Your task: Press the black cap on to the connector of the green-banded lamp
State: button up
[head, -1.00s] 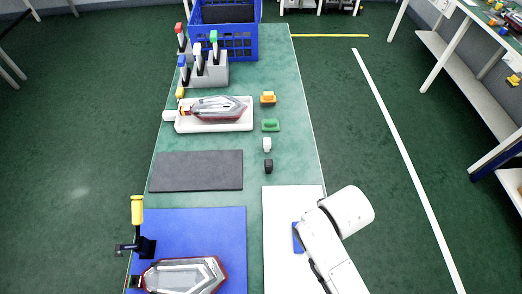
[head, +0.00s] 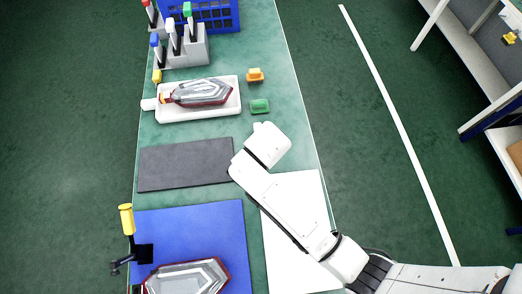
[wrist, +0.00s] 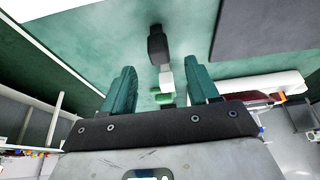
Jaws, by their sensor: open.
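One lamp (head: 200,92) lies on a white tray (head: 218,111). Another lamp (head: 187,277) lies on the blue mat (head: 205,226) at the near edge, partly cut off. I cannot make out a green band on either lamp.
An orange block (head: 254,75) sits farther back. A yellow-handled clamp (head: 127,220) stands at the blue mat's left. A dark grey mat (head: 185,165) is bare.

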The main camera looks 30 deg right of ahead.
jog(key=shift+x, duration=3.05)
jog(key=c, duration=1)
